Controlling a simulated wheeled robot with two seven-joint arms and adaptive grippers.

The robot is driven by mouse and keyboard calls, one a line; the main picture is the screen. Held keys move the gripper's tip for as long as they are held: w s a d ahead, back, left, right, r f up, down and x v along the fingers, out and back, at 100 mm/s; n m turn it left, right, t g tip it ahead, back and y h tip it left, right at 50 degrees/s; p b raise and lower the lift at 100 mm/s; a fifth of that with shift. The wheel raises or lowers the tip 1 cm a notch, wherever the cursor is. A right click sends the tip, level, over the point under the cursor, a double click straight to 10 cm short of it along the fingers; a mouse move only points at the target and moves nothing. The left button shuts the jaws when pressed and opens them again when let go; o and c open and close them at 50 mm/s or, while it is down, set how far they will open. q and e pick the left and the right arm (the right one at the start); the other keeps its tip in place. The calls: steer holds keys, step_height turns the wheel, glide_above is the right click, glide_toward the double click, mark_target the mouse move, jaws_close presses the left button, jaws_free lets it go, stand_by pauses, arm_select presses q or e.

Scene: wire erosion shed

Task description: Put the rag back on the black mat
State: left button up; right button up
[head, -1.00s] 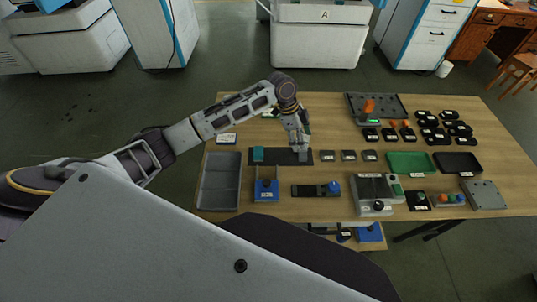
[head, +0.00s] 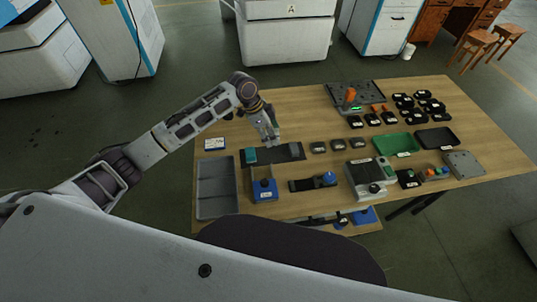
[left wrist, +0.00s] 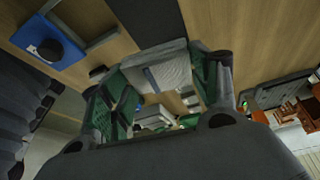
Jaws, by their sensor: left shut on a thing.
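The black mat (head: 270,154) lies on the wooden table, left of its middle. A teal block (head: 250,155) sits on the mat's left end and a small grey block (head: 294,150) on its right end. My left gripper (head: 273,141) is above the mat's back edge, between these two. In the left wrist view, the green-lined fingers of my left gripper (left wrist: 158,95) are shut on a pale grey piece with a blue stripe, which looks like the rag (left wrist: 172,68). In the head view the rag is too small to make out at the fingertips. My right gripper is not in view.
A grey divided tray (head: 217,187) stands left of the mat and a blue stand (head: 264,190) in front of it. Small grey blocks (head: 318,147) lie to the right. A green tray (head: 397,143) and a black tray (head: 435,138) are farther right.

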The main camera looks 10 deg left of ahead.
arm_select(q)
steer(key=shift+n, duration=0.5)
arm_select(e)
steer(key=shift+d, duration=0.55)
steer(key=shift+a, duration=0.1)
arm_select(q)
steer(key=shift+n+t, duration=0.3)
steer(key=shift+n, duration=0.1)
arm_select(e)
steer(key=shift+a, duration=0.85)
arm_select(q)
steer(key=shift+f, duration=0.1)
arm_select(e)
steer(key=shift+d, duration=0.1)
